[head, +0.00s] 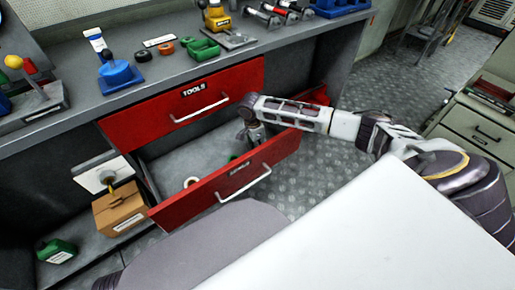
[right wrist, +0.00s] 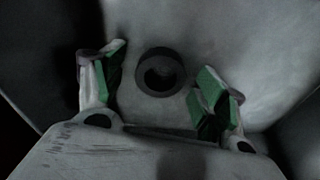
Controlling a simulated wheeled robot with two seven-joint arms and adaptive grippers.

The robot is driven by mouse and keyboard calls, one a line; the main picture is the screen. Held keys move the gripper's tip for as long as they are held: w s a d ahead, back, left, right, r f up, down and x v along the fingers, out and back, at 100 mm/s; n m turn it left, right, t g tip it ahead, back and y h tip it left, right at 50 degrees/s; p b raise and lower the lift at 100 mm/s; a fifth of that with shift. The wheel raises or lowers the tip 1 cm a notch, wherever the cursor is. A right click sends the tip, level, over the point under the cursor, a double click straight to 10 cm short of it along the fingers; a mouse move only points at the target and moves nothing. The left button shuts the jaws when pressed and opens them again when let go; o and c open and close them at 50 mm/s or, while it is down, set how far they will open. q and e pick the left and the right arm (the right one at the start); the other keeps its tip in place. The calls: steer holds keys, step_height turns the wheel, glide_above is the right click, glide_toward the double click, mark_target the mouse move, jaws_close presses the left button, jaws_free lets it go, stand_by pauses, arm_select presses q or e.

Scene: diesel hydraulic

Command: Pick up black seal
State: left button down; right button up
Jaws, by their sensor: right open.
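The black seal (right wrist: 180,70) is a thick dark ring lying flat on the grey drawer floor in the right wrist view. It lies between and beyond the two green-padded fingers of my right gripper (right wrist: 164,82), which is open and empty. In the head view my right gripper (head: 252,140) reaches down into the open lower red drawer (head: 225,186), near its right end. I cannot make out the seal there; the gripper and drawer front block that area. My left gripper does not show.
A cardboard box (head: 120,210) is left of the drawer. The counter (head: 140,92) holds a blue-based item, rings and green parts.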

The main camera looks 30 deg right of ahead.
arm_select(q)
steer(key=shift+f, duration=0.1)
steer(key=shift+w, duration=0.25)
arm_select(e)
steer(key=c, duration=0.9)
steer(key=shift+o, duration=0.2)
steer(key=shift+r, duration=0.15)
